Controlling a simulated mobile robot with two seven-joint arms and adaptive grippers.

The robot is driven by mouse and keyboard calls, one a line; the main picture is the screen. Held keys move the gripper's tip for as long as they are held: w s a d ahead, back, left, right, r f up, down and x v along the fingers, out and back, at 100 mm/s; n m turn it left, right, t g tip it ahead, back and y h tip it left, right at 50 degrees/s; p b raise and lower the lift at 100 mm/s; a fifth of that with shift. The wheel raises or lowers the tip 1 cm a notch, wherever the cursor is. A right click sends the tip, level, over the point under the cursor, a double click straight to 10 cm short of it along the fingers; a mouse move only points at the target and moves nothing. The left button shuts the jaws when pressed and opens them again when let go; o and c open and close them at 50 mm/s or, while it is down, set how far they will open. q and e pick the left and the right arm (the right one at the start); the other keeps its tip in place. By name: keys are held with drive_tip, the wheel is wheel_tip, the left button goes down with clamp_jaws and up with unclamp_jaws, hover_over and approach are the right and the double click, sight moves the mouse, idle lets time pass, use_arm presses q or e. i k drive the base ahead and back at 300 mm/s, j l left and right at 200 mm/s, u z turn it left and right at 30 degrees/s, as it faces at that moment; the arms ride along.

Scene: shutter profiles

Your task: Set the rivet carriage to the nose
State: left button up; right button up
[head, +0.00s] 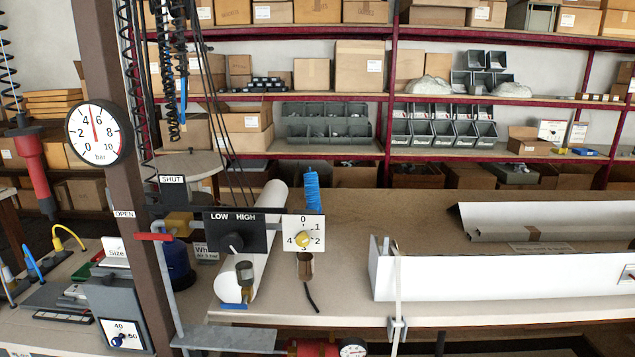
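Neither of my grippers is in view. I cannot tell for sure which part is the rivet carriage or its nose.
A brown post (120,150) with a bar gauge (98,132) stands at the left. A red-handled pipe (160,260) runs beside it. A white roll (250,240) and another profile (550,220) lie on the bench (380,210). The bench middle is clear. Shelves stand behind.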

sight(108, 274)
drive_tip(key=u, duration=1.25)
